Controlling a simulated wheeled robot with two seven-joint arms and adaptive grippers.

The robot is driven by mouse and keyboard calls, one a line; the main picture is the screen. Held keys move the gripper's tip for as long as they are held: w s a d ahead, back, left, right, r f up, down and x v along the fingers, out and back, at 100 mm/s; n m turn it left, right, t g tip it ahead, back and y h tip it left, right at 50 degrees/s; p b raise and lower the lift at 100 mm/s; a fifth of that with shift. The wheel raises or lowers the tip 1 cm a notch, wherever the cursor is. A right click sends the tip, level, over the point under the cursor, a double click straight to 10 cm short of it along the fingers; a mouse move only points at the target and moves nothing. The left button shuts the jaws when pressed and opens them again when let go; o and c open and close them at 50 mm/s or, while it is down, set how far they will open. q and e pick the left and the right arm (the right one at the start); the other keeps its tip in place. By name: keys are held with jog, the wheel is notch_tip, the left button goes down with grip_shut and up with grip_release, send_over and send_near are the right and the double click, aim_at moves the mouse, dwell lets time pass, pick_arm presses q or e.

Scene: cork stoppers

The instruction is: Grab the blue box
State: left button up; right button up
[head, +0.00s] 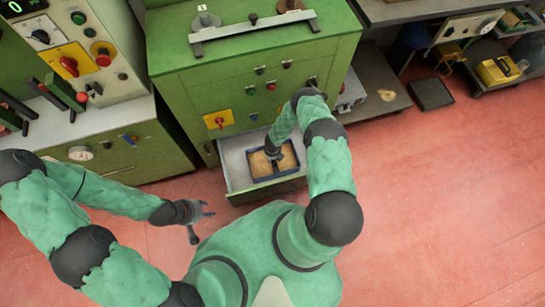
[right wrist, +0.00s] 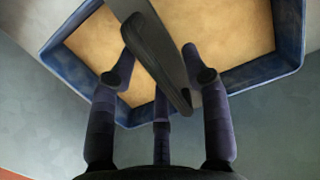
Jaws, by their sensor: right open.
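The blue box (head: 275,179) is a shallow open tray with a blue rim and a tan inside, lying in an open drawer (head: 233,158) of the green cabinet. Its rim fills the upper part of the right wrist view (right wrist: 290,35). My right gripper (head: 274,157) is open above the box, with its spread fingers (right wrist: 158,80) over the near part of it. I cannot tell whether they touch it. A grey bar crosses the box in the wrist view; what it is cannot be told. My left gripper (head: 203,216) is open and empty over the floor, left of the drawer.
The green cabinet (head: 185,95) stands behind the drawer, with knobs on its front. A control console (head: 85,45) stands at the left. A dark tray (head: 431,93) lies on the floor at the right, near a shelf with a yellow item (head: 497,71). The red floor at right is clear.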

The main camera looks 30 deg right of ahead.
jog(key=shift+f, duration=0.1)
grip_shut()
dwell(0.5)
